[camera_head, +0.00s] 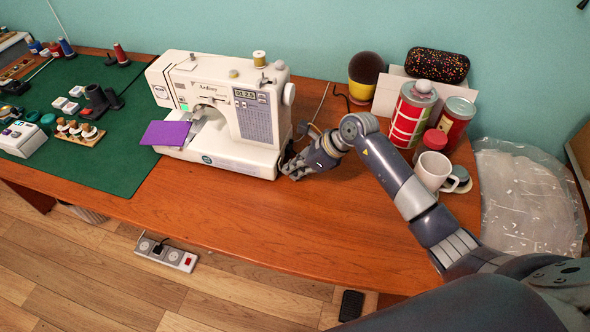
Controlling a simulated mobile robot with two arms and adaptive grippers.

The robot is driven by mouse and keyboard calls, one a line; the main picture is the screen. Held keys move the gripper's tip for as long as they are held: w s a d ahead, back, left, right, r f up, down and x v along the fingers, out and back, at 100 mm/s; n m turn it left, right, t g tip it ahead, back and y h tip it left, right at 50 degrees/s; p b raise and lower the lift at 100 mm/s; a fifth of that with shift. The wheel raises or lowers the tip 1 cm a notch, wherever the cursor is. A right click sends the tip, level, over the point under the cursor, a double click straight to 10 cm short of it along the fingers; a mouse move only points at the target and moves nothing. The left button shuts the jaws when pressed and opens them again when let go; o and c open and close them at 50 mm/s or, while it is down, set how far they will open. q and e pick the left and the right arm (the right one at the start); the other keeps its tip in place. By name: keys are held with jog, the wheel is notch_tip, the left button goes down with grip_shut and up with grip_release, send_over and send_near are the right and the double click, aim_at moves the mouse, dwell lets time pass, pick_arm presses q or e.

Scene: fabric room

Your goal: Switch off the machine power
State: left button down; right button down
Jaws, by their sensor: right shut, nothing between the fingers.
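A white sewing machine (225,115) stands on the wooden table with a small lit display and a piece of purple fabric (165,133) at its needle area. My right gripper (287,176) is shut and empty at the lower right side of the machine. Its fingertips are at or very near the machine's right base edge; I cannot tell whether they touch it. The power switch is not visible; the gripper may cover that spot. My left gripper is not in view.
A green cutting mat (130,165) with spools and small tools covers the table's left. A white mug (434,172), tins (411,112) and a plastic bag (530,200) stand or lie at right. A power strip (166,254) lies on the floor. The table front (250,215) is clear.

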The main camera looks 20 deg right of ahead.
jog(key=shift+w+a+f+y+b, duration=0.15)
jog(key=shift+f+y+b, duration=0.15)
jog(key=shift+f+b, duration=0.6)
jog(key=shift+r, duration=0.7)
